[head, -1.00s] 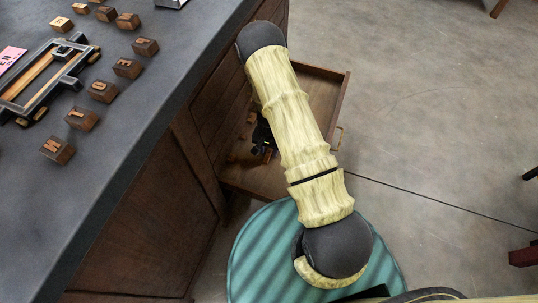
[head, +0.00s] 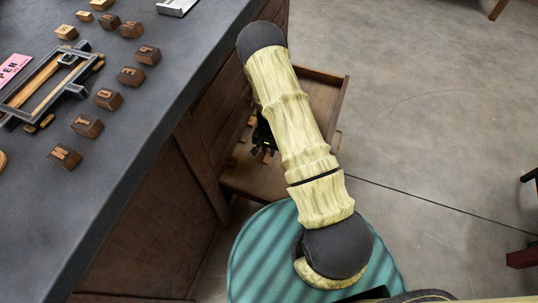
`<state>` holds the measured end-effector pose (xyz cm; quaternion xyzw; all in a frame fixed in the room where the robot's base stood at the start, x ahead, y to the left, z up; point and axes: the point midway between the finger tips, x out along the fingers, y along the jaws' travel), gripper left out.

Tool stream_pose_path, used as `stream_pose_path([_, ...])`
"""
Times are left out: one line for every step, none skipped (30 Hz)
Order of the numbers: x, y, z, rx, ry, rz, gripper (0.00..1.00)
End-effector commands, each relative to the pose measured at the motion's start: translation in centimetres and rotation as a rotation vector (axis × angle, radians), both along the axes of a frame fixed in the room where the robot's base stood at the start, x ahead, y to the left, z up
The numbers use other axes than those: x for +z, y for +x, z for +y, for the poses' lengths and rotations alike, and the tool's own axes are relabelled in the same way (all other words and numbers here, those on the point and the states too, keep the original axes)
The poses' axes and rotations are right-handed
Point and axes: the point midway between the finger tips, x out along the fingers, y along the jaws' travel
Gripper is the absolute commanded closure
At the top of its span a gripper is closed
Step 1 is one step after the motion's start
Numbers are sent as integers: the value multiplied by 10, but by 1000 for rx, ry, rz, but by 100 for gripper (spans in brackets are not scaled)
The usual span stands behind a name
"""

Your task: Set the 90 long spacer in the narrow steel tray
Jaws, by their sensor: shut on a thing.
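My gripper (head: 264,140) shows only as a small dark shape beside my arm, over the open wooden drawer (head: 320,118). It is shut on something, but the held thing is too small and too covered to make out. I cannot pick out the 90 long spacer for certain. A pale metal piece at the top edge of the view, on the dark bench top, looks like part of the steel tray (head: 176,7). Most of it is cut off by the frame, so its width cannot be told.
The bench top (head: 150,100) holds a dark metal frame (head: 20,115), a pink card (head: 12,68) and several wooden letter blocks (head: 87,126). The open drawer juts from the bench side under my arm. Open floor (head: 430,110) lies to the right.

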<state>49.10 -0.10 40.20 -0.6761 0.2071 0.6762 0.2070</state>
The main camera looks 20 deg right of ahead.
Motion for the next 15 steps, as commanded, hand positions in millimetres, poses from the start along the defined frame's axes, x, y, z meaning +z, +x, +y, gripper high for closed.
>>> stream_pose_path([5, 0, 0, 0, 0, 0, 100])
stream_pose_path([6, 0, 0, 0, 0, 0, 100])
stream_pose_path([8, 0, 0, 1, 0, 0, 100])
stream_pose_path([10, 0, 0, 1, 0, 0, 100])
stream_pose_path([11, 0, 0, 1, 0, 0, 100])
stream_pose_path([13, 0, 0, 2, 0, 0, 100])
stream_pose_path([14, 0, 0, 1, 0, 0, 100])
stream_pose_path([16, 0, 0, 1, 0, 0, 100])
stream_pose_path([18, 0, 0, 1, 0, 0, 100])
stream_pose_path([19, 0, 0, 1, 0, 0, 100])
stream_pose_path([21, 0, 0, 1, 0, 0, 100])
stream_pose_path([23, 0, 0, 0, 0, 0, 100])
stream_pose_path([24, 0, 0, 0, 0, 0, 100])
stream_pose_path([25, 0, 0, 0, 0, 0, 100])
stream_pose_path([27, 0, 0, 0, 0, 0, 100])
